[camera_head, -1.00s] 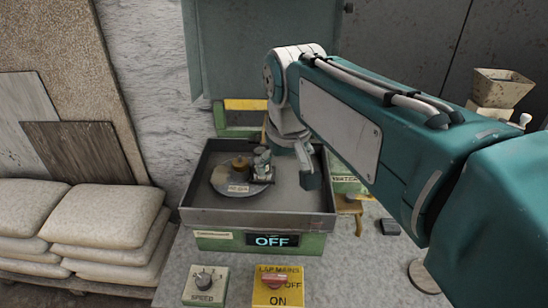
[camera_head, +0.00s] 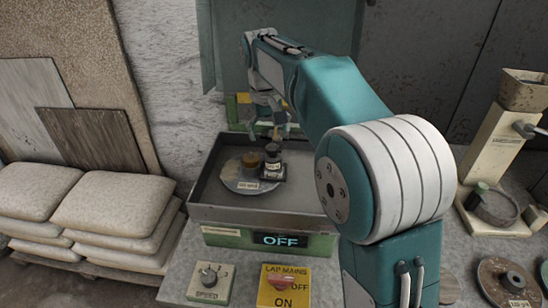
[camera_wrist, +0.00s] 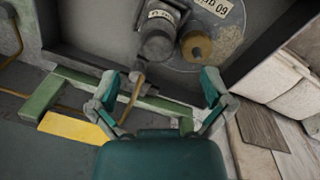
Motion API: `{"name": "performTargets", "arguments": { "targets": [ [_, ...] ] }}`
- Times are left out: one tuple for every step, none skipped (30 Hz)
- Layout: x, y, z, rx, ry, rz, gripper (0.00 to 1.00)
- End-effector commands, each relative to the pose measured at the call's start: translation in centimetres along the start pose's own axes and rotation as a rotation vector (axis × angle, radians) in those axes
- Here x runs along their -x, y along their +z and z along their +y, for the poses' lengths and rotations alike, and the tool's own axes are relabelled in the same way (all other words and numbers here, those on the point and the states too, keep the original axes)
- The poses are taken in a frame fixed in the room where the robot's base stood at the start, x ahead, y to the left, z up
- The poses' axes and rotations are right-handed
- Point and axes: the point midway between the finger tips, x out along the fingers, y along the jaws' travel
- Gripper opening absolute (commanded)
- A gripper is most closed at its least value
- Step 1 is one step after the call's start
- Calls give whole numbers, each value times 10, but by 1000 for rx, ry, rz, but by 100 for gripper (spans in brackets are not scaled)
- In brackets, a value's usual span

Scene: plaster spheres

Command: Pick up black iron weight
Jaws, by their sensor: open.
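The black iron weight (camera_head: 271,160) is a dark, labelled cylinder with a knob, standing in the shallow grey tray (camera_head: 206,190) at the round plate's right edge. In the wrist view the weight (camera_wrist: 159,37) is at the top centre, beyond the fingertips. A brass-coloured weight (camera_head: 251,160) stands close to its left on the plate; the wrist view shows it to the right (camera_wrist: 196,47). My gripper (camera_head: 270,117) is above and behind the weight, near the tray's back edge. In the wrist view its fingers (camera_wrist: 160,80) are spread wide, with nothing held between them.
A green panel (camera_head: 285,60) rises behind the tray. The speed box (camera_head: 209,283) and yellow lap mains switch (camera_head: 284,287) are in front. White sacks (camera_head: 115,208) are stacked left. A hopper stand (camera_head: 495,165) is at right. The tray's right floor is clear.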

Motion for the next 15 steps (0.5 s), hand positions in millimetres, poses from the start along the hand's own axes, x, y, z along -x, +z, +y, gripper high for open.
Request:
{"name": "performTargets", "arguments": {
  "targets": [
    [-8, 1, 0, 0, 0, -3, 100],
    [-11, 0, 0, -1, 0, -1, 100],
    [-14, 0, 0, -1, 0, -1, 100],
    [-16, 0, 0, -1, 0, -1, 100],
    [-18, 0, 1, -1, 0, -1, 100],
    [-21, 0, 1, -1, 0, 0, 100],
    [-24, 0, 1, -1, -1, 0, 100],
    [-27, 0, 1, -1, -1, -1, 100],
    [-34, 0, 1, 0, -1, -2, 100],
    [-39, 0, 2, 0, -1, -2, 100],
    [-44, -1, 2, 0, -1, -2, 100],
    [-50, -1, 2, 0, -1, -2, 100],
    [-54, -1, 1, -1, -1, -2, 100],
    [-58, -1, 1, -1, 0, -1, 100],
    [-63, -1, 1, 0, 0, -1, 100]
  ]
}}
